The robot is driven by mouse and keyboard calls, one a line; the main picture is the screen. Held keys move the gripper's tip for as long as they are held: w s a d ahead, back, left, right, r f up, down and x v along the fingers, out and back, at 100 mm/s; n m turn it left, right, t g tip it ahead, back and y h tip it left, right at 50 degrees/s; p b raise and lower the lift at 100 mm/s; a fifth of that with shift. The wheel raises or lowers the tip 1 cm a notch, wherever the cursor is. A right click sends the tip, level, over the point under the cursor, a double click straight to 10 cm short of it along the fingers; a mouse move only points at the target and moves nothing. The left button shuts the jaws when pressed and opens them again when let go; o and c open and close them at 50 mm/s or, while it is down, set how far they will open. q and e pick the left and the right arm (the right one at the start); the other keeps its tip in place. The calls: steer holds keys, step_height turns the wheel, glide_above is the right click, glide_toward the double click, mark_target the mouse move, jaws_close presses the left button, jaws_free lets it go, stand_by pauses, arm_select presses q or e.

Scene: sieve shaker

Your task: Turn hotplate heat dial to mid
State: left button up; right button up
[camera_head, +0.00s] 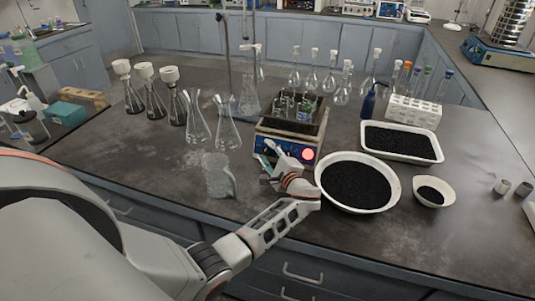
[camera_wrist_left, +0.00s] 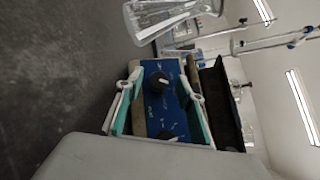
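The hotplate (camera_head: 298,128) has a blue front panel and stands mid-bench, with glassware on top. In the left wrist view its panel (camera_wrist_left: 155,108) carries two black dials: a far dial (camera_wrist_left: 158,80) with a pale pointer mark and a nearer dial (camera_wrist_left: 167,135), partly cut off by my gripper body. Which one is the heat dial I cannot tell. My left gripper (camera_head: 267,156) is open in front of the panel; its teal-padded fingers (camera_wrist_left: 160,88) stand either side of the dials, apart from them, with nothing gripped. A round red area (camera_head: 308,154) shows on the panel's right. My right gripper is not in view.
A clear beaker (camera_head: 218,175) stands just left of my left gripper, with flasks (camera_head: 227,130) behind it. A white bowl of black grains (camera_head: 355,183) sits close to its right. A white tray (camera_head: 401,155) and small dish (camera_head: 433,203) lie further right.

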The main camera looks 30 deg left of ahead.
arm_select(q)
steer(key=shift+s+d+f, duration=0.1)
steer(key=shift+s+d, duration=0.2)
steer(key=shift+d, duration=0.2)
steer(key=v, duration=1.1)
